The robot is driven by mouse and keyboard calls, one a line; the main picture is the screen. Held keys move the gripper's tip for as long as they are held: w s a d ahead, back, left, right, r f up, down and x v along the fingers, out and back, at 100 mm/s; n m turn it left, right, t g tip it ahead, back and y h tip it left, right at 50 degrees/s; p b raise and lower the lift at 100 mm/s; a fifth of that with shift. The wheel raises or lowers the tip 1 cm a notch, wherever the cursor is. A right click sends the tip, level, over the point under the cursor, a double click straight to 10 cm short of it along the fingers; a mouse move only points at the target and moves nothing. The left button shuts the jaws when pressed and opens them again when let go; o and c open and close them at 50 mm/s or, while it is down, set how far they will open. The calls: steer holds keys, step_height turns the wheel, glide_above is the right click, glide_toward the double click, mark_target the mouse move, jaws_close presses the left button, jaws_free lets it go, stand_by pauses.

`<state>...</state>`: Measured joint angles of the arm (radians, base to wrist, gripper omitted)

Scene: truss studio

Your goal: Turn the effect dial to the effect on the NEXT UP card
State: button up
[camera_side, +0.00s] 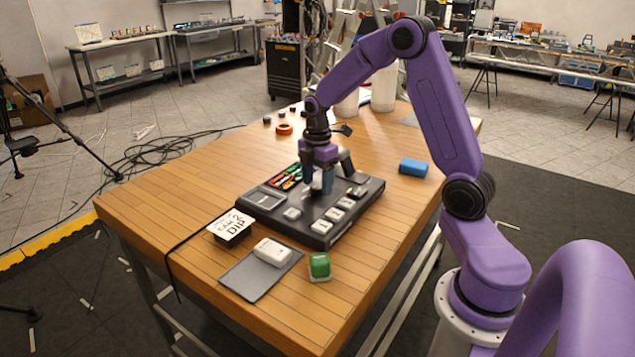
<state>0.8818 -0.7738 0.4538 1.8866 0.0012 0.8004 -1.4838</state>
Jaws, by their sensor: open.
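A dark switcher panel (264,212) lies on the wooden table, with light buttons, a small screen and red and green keys. A white card (231,224) in a dark stand at the panel's left reads "CAM 2" and "DIP". My gripper (317,190) points down over the middle of the panel, with its fingers apart and close to the panel's surface.
A grey mat (243,278) with a white device (272,252) lies in front of the panel, beside a green block (319,266). A blue block (413,168) lies to the right. A black cable crosses the table's left edge.

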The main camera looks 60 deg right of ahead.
steer(key=shift+f, duration=0.35)
steer(key=c, duration=1)
steer(key=shift+c, duration=0.2)
